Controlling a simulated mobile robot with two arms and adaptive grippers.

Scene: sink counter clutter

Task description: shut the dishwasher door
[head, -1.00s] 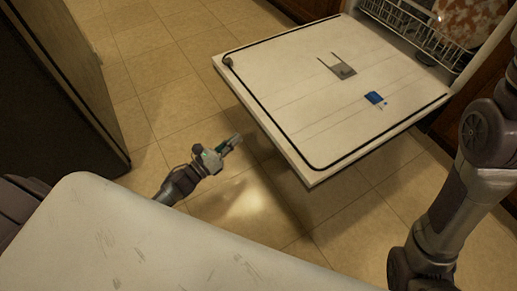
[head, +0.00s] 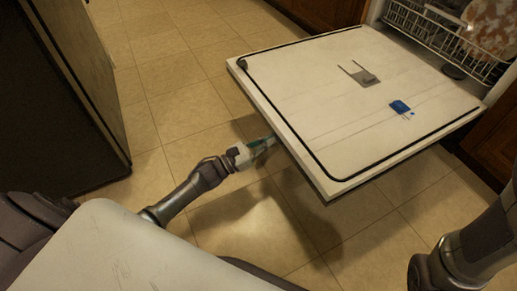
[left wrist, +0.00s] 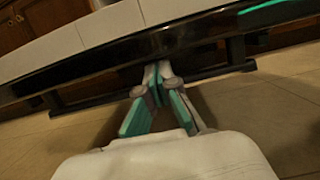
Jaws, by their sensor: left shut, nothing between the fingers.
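The dishwasher door (head: 330,110) is folded down and open, its white inner face up, with a grey latch plate and a blue-marked dispenser on it. My left gripper (head: 270,143) is at the door's near left edge in the head view, its tips partly hidden at or under that edge. In the left wrist view the closed fingers (left wrist: 157,75) point at the dark front of the door (left wrist: 200,40), close to a dark bar along it; I cannot tell whether they touch. My right gripper is out of view; only part of my right arm shows.
The dishwasher rack (head: 440,35) with dishes stands inside at the top right. Wooden cabinets (head: 490,140) flank the opening. A dark cabinet or appliance (head: 70,100) stands at the left. Tiled floor (head: 180,80) is clear between it and the door.

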